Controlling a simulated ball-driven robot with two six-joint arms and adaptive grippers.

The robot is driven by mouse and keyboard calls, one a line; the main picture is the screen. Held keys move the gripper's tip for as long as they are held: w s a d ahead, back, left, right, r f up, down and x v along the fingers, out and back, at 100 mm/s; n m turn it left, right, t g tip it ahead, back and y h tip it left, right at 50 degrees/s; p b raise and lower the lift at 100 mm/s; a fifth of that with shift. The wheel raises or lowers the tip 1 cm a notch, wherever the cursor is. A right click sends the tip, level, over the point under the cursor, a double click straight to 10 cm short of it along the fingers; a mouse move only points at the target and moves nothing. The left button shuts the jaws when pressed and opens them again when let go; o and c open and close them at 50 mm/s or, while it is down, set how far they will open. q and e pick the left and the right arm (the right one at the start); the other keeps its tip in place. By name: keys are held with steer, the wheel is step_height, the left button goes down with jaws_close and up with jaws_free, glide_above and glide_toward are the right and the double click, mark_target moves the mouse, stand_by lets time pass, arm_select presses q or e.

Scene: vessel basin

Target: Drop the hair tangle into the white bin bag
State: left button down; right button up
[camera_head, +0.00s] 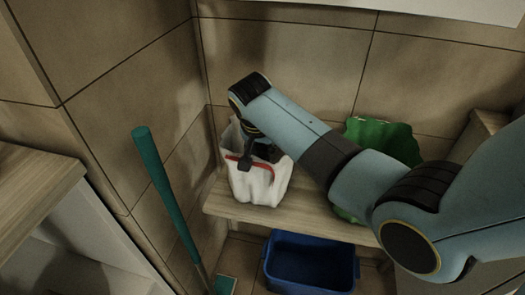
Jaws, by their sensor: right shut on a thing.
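The white bin bag (262,188) stands open on a wooden shelf, with a red band along its rim. My right gripper (256,157) is at the mouth of the bag, pointing down over it, with its dark fingers partly inside the rim. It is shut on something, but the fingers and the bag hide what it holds. I cannot make out the hair tangle. My left gripper is not in view.
A green bag (385,138) stands on the same wooden shelf (320,216), partly behind my right arm. A blue bin (310,264) sits below the shelf. A teal-handled pole (163,190) leans at the left. Tiled walls close off the back and left.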

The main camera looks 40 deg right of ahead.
steer(key=shift+f, duration=0.2)
steer(key=shift+s+f, duration=0.15)
steer(key=shift+f, duration=0.5)
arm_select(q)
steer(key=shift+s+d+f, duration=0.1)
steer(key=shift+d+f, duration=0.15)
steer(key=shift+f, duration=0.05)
arm_select(e)
steer(key=o, duration=0.8)
steer(key=shift+s+f, duration=0.1)
steer(key=shift+c, duration=0.2)
